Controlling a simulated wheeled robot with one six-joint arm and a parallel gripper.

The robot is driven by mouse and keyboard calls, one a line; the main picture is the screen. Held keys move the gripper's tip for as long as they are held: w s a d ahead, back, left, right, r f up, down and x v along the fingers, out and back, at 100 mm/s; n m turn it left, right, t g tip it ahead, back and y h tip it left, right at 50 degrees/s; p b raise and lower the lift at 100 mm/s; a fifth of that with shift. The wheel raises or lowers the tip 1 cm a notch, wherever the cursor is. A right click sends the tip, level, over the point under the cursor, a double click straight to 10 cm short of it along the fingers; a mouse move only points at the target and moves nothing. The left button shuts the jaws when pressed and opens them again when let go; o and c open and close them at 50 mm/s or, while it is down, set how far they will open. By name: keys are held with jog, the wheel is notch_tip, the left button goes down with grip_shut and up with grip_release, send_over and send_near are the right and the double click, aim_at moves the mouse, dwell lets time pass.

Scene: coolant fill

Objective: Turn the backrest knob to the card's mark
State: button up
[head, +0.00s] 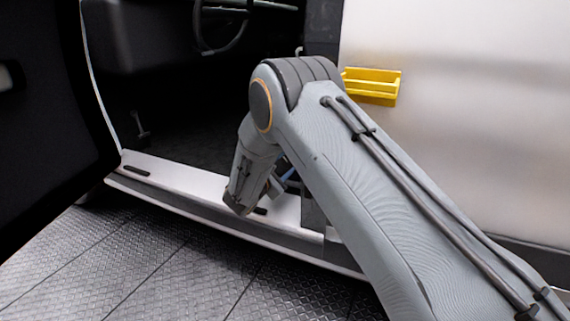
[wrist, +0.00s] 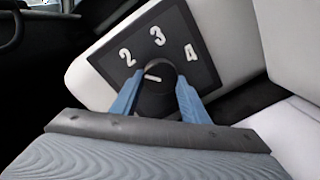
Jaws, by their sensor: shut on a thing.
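The backrest knob (wrist: 157,92) is a round black dial on a dark plate (wrist: 185,32) marked 2, 3 and 4, on the side of a light seat. In the head view my arm hides the knob and most of the gripper. The card with the mark does not show in either view.
The vehicle's doorway has a white sill (head: 170,180), and an open dark door (head: 45,130) stands at the left. A steering wheel (head: 222,30) is inside. A yellow tray (head: 372,85) hangs on the pale panel at the right. The ribbed metal floor (head: 190,265) in front is clear.

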jog(key=shift+m, duration=0.8)
jog(key=o, duration=1.1)
jog(key=shift+p+v, duration=1.7)
jog(key=shift+v, duration=2.25)
jog(key=shift+d+r, duration=0.1)
